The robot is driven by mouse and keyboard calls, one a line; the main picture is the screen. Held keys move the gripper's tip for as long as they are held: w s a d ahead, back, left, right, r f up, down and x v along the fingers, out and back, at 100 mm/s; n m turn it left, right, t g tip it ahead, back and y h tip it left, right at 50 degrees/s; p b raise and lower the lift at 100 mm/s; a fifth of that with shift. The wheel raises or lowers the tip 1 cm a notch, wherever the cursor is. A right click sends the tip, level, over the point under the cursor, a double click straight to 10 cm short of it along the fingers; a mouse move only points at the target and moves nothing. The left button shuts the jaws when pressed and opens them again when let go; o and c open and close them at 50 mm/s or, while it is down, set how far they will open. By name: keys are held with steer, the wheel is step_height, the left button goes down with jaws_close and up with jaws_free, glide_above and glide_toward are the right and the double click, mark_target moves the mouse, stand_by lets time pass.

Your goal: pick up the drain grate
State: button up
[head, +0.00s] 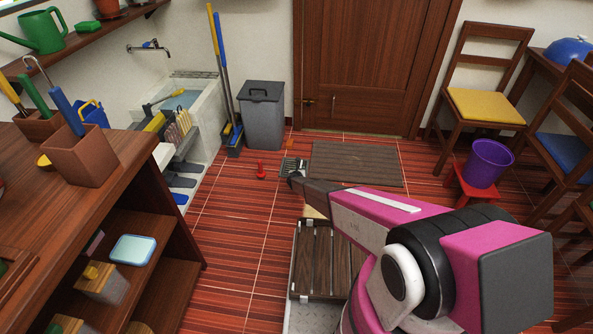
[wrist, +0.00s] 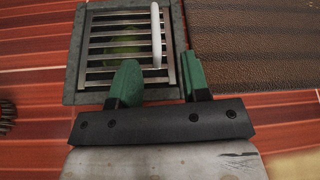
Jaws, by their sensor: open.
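The drain grate (head: 291,166) is a metal grid of bars set in a grey square frame in the red floor, near the dark mat. In the wrist view the grate (wrist: 107,62) fills the upper left, and a white loop-shaped piece (wrist: 157,36) stands over its right part. Something green shows below the bars. My gripper (wrist: 162,75) is open and empty, with its two green fingers apart. The left finger overlaps the grate's near edge in the picture, and the right finger is by the frame's right side. In the head view my arm partly hides the gripper.
A brown ribbed mat (head: 355,164) lies right of the grate. A small red object (head: 261,172) stands to its left. A grey bin (head: 263,115) is behind, by the wall. A purple bucket (head: 487,163) sits on a red stool to the right.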

mark_target(294, 165)
steer(key=x, duration=0.3)
steer(key=shift+w+f, duration=0.15)
steer(key=shift+w, duration=0.1)
steer(key=shift+a+r+x, duration=0.15)
steer(key=shift+x, duration=1.15)
steer(key=shift+a+r+x, duration=0.1)
steer(key=shift+x, duration=1.25)
steer(key=shift+c, duration=0.3)
jaws_close()
